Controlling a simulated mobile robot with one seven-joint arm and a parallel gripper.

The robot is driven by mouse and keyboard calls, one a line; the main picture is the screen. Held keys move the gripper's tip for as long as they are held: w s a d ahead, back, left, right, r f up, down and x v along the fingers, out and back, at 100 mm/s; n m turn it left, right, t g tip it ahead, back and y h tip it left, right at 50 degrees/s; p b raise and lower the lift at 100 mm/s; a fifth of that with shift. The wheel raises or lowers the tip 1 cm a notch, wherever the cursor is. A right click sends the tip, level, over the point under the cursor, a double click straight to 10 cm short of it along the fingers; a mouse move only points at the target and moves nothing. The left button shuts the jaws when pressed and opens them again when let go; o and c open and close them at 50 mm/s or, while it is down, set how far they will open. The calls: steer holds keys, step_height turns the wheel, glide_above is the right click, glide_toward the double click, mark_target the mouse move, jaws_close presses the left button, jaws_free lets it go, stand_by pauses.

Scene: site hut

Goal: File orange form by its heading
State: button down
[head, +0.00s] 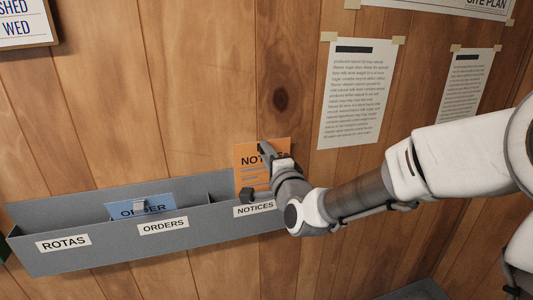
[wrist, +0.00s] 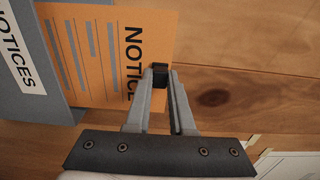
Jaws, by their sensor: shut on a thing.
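The orange form (head: 246,178) has a heading that begins "NOTICE". It stands upright at the NOTICES compartment, at the right end of the grey wall rack (head: 100,243). In the wrist view the orange form (wrist: 100,58) fills the upper left, and its lower part is hidden behind the rack's front by the NOTICES label (wrist: 15,50). My gripper (head: 262,165) is shut on the form's edge near the heading. In the wrist view my gripper (wrist: 160,75) pinches that edge.
The rack has labels ROTAS (head: 63,243), ORDERS (head: 163,225) and NOTICES (head: 254,209). A blue form headed ORDER (head: 142,207) stands in the ORDERS compartment. The ROTAS compartment looks empty. Printed sheets (head: 355,95) are taped to the wooden wall.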

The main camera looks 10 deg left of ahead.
step_height(320, 180, down, 3)
steer(key=b, duration=0.3)
stand_by(0.4)
steer(key=c, duration=0.7)
jaws_free()
steer(key=shift+s+d, duration=0.1)
